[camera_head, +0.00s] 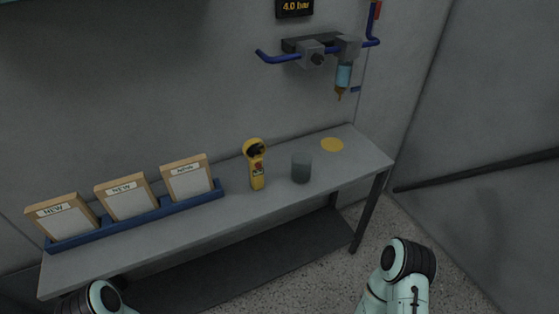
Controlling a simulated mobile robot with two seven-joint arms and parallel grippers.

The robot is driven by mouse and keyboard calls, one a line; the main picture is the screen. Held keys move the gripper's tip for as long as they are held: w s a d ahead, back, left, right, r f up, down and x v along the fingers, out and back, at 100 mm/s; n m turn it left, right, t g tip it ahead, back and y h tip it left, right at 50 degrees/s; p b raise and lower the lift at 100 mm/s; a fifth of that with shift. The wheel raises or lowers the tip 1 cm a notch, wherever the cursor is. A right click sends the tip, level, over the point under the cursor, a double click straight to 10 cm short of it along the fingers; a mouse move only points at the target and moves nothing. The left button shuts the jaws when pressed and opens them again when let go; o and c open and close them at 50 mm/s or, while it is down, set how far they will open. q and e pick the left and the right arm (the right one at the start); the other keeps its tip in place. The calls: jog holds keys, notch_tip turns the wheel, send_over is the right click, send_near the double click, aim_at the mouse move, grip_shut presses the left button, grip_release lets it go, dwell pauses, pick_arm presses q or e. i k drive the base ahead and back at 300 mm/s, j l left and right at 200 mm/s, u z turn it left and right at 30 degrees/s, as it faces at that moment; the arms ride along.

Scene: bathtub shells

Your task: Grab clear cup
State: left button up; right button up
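A clear, greyish cup (301,168) stands upright on the grey table (240,214), right of the middle. It looks empty. It stands just to the right of a yellow handheld tool and apart from it. My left arm shows only as a rounded joint at the bottom left edge. My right arm shows at the bottom right, in front of the table and below the cup. Neither gripper's fingers are in the picture.
A yellow tool (257,172) stands left of the cup, and a flat yellow disc (332,145) lies behind right. A blue rack (137,219) holds wooden-framed boards at the left. A blue-piped dispenser (343,78) hangs on the wall above. The table's front strip is clear.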

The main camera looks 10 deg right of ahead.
aim_at(302, 162)
jog(key=i+l+u, duration=0.25)
jog(key=l+u, duration=0.25)
jog(key=i+l+u, duration=0.1)
jog(key=l+u, duration=0.15)
jog(key=l, duration=0.15)
